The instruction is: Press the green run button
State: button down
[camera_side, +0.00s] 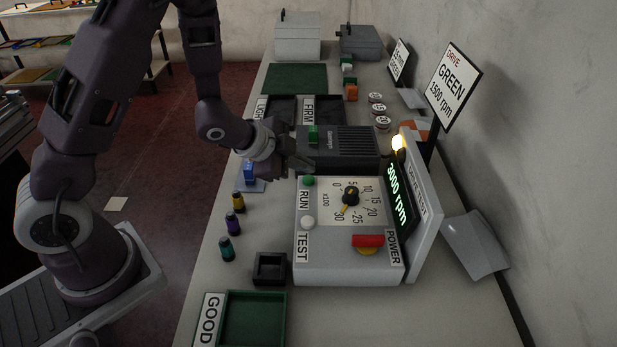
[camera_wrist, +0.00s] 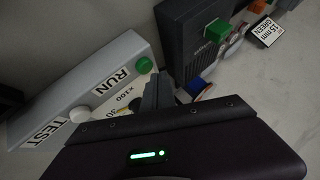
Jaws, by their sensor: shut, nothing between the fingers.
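The green run button (camera_side: 308,181) sits at the upper left corner of the white control box (camera_side: 350,262), beside the label RUN. It also shows in the wrist view (camera_wrist: 144,65), just to the left of my fingers. My gripper (camera_side: 303,161) is shut and empty. In the side view its tip is just behind the button, close to the black machine. In the wrist view my gripper (camera_wrist: 165,92) points up past the box's edge, apart from the button. I cannot tell the exact height of the tip above the button.
A white test button (camera_side: 308,222), a dial (camera_side: 350,196) and a red-and-yellow power switch (camera_side: 367,243) are on the same box. The display (camera_side: 398,195) reads 3000 rpm and a yellow lamp (camera_side: 398,143) glows. The black machine (camera_side: 345,143) with another green button (camera_side: 313,132) stands behind.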

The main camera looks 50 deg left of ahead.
aim_at(304, 180)
jog(key=shift+r, duration=2.5)
jog(key=s+a+r+n+y, duration=0.2)
jog(key=s+a+r+n, duration=0.15)
jog(key=r, duration=0.45)
jog(key=s+d+r+n+g, duration=0.1)
jog(key=s+d+r+n, duration=0.1)
jog(key=s, duration=0.5)
jog(key=s+d+r+n+g, duration=0.1)
jog(key=s+d+r+n, duration=0.1)
jog(key=s, duration=0.6)
jog(key=s+d+r+n+g, duration=0.1)
jog(key=s+d+r+n, duration=0.1)
jog(key=s, duration=0.6)
jog(key=shift+n+h, duration=0.3)
jog(key=shift+n, duration=0.35)
